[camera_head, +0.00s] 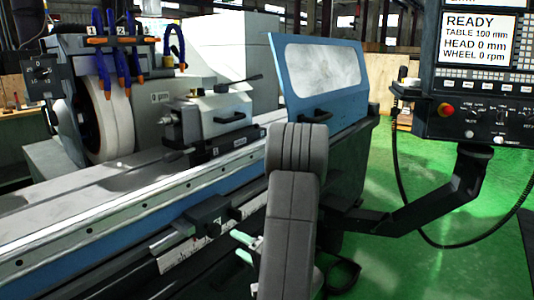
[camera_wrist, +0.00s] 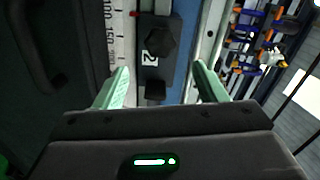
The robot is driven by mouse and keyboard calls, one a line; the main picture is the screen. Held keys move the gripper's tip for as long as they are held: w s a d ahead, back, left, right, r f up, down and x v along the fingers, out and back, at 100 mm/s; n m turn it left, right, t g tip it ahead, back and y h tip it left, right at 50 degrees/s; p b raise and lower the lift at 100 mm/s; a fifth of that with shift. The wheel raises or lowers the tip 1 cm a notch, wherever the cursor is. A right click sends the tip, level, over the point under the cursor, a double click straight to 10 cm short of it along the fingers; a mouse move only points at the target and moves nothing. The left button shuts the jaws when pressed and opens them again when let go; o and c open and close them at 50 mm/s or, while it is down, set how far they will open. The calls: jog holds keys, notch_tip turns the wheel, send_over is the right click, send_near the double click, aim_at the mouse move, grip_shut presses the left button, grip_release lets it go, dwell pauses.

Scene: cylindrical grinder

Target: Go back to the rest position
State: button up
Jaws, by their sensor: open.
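My arm rises in the middle of the head view, in front of the grinder's long table (camera_head: 95,205). My gripper (camera_head: 242,247) is low beside the machine's front, its two pale green fingers partly hidden behind my arm. In the wrist view my gripper (camera_wrist: 160,78) is open, with a wide gap between the fingers and nothing held. A black block with a knob and the label 2 (camera_wrist: 155,50) lies beyond the fingertips, between them in the picture. I cannot tell how far away it is.
A dark block (camera_head: 208,216) sits on the front rail by a white scale (camera_head: 187,255). The grinding wheel (camera_head: 103,120) is at left, the blue windowed guard (camera_head: 318,75) behind my arm. The control panel (camera_head: 480,75) hangs at right on a black bracket (camera_head: 440,195). Green floor (camera_head: 390,265) looks clear.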

aim_at(218, 232)
jog(key=x, duration=1.1)
jog(key=shift+w+a, duration=0.1)
jog(key=v, duration=1.4)
jog(key=x, duration=1.3)
jog(key=shift+w+a, duration=0.15)
jog(key=shift+a, duration=0.15)
jog(key=shift+w+a+f+n, duration=0.1)
jog(key=shift+w+a+n, duration=0.1)
jog(key=shift+n, duration=0.1)
jog(key=shift+d+n+b, duration=0.15)
jog(key=shift+n+b, duration=0.45)
jog(key=shift+n, duration=0.3)
jog(key=n+b, duration=0.3)
jog(key=n, duration=0.3)
jog(key=shift+s, duration=0.1)
jog(key=n+b, duration=0.2)
jog(key=n, duration=0.2)
jog(key=shift+s+r+n+b, duration=0.15)
jog(key=shift+n+b, duration=0.6)
jog(key=shift+n, duration=0.85)
